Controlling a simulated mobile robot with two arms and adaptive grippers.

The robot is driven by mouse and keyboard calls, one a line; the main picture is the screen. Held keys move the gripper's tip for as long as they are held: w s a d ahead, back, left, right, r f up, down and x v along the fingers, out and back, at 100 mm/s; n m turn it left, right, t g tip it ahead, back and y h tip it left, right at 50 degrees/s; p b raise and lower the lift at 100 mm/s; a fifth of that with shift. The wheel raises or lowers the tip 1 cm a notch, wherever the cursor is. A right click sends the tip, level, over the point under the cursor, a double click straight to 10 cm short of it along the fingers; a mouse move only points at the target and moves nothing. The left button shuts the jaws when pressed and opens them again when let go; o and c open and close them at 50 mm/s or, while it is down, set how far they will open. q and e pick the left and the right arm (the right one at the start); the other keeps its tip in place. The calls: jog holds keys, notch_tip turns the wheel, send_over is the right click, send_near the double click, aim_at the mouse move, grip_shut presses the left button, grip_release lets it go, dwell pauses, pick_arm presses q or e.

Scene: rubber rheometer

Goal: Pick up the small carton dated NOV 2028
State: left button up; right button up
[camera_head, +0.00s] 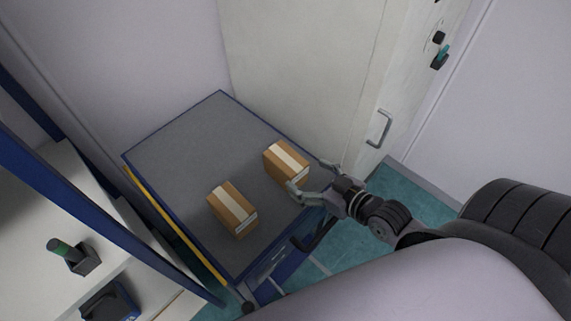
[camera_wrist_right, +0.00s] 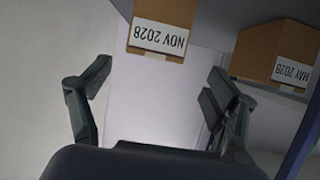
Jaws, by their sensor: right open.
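The small carton dated NOV 2028 (camera_wrist_right: 158,38) is brown, with its white label upside down in the right wrist view, ahead of the fingers. By its place in front of my right gripper, it is the right-hand carton (camera_head: 286,162) with pale tape on the cart in the head view. My right gripper (camera_head: 312,177) is open and empty at the cart's right edge. Its fingers (camera_wrist_right: 158,72) spread to either side below the carton in the wrist view, and I cannot tell whether one touches it. My left gripper is not in view.
A second carton dated MAY 2028 (camera_wrist_right: 277,52) stands beside it, the left one (camera_head: 232,208) in the head view. Both rest on the grey cart top (camera_head: 200,140), whose back is clear. A pale cabinet with a handle (camera_head: 379,128) stands behind; a white bench (camera_head: 40,205) is left.

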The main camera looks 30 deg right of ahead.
aim_at(296, 170)
jog(key=x, duration=0.5)
jog(key=shift+f+p, duration=0.1)
jog(key=shift+p, duration=0.3)
jog(key=x, duration=0.3)
jog(key=p+x, duration=0.1)
jog(key=shift+w+d+f, duration=0.2)
jog(key=shift+w+d, duration=0.05)
jog(key=shift+d, duration=0.05)
jog(key=shift+w+a+f, duration=0.15)
jog(key=shift+w+f, duration=0.1)
jog(key=shift+w, duration=0.15)
jog(key=shift+s, duration=0.1)
jog(key=shift+c, duration=0.4)
jog(key=shift+r, duration=0.1)
jog(key=c, duration=1.4)
